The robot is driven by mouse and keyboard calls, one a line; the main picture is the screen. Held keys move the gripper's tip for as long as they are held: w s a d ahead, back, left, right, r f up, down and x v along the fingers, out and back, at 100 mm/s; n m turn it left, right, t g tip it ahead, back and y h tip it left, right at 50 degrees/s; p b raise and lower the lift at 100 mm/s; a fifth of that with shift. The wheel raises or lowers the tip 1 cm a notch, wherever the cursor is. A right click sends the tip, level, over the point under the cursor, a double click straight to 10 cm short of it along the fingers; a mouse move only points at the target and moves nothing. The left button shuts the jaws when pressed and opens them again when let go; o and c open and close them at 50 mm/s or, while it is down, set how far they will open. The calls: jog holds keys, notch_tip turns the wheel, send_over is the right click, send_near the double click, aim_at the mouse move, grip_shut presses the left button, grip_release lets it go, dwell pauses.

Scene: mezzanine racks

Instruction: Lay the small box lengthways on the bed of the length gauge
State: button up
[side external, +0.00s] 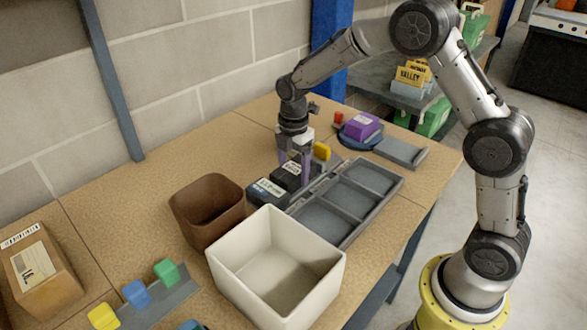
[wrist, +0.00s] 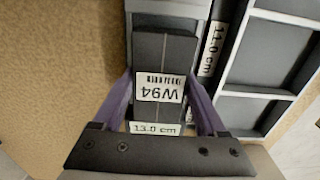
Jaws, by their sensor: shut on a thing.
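The small box is black with a white W94 label (wrist: 165,60); in the side view the box (side external: 286,178) sits between the purple fingers of my gripper (side external: 294,165). My gripper (wrist: 165,112) is shut on its long sides. In the wrist view a light grey strip, apparently the length gauge's bed (wrist: 170,6), shows beyond and under the box, which points along it. A 13.0 cm label lies at the box's near end and an 11.0 cm label on its right. Whether the box touches the bed is hidden.
A grey tray with compartments (side external: 345,232) lies close on the right. A brown bin (side external: 190,215) and a white bin (side external: 232,262) stand nearer. A yellow piece (side external: 322,151), a purple box (side external: 361,125) and a grey plate (side external: 402,152) lie beyond. The bench by the wall is clear.

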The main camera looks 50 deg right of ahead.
jog(key=o, duration=1.4)
notch_tip(320, 180, up, 14)
